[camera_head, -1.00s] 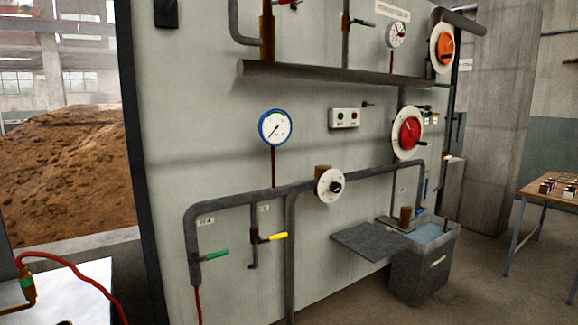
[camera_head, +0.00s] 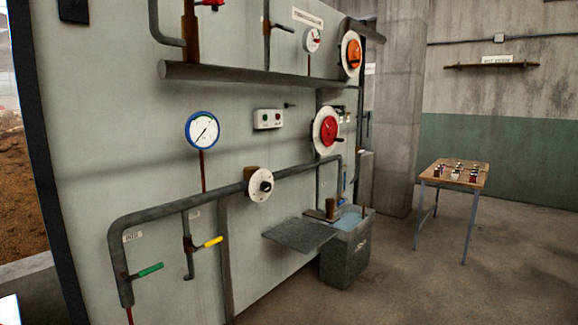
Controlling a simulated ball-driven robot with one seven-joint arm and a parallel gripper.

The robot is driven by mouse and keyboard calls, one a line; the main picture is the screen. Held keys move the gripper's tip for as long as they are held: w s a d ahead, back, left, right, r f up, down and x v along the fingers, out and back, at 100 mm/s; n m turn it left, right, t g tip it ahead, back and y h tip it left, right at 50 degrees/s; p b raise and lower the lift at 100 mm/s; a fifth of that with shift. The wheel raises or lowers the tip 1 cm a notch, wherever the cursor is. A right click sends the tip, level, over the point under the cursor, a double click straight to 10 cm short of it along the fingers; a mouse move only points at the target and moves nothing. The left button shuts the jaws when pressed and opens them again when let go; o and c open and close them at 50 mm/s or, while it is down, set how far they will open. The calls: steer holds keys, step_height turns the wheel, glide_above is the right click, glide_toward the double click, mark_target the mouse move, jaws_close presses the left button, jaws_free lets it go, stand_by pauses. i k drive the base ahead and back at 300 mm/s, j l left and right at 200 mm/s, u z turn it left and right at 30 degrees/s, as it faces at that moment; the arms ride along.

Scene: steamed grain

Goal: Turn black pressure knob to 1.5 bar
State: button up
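A black knob (camera_head: 266,186) sits at the centre of a round white dial plate (camera_head: 254,190) on the grey pipe, mid-height on the pale wall panel. A pressure gauge with a blue rim and white face (camera_head: 202,131) is above and left of it, on a thin brown stem. Its dark needle slants, but its scale is too small to read. My gripper is not in view.
Green (camera_head: 150,269) and yellow (camera_head: 212,242) lever valves are low on the pipes. Red (camera_head: 328,131) and orange (camera_head: 353,54) knobs are at right. A grey shelf (camera_head: 296,236) and bin (camera_head: 345,262) stick out below. A wooden table (camera_head: 436,176) stands at right; the floor between is clear.

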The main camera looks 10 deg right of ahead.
mark_target(266, 187)
steer(key=i+u, duration=0.1)
steer(key=i, duration=0.9)
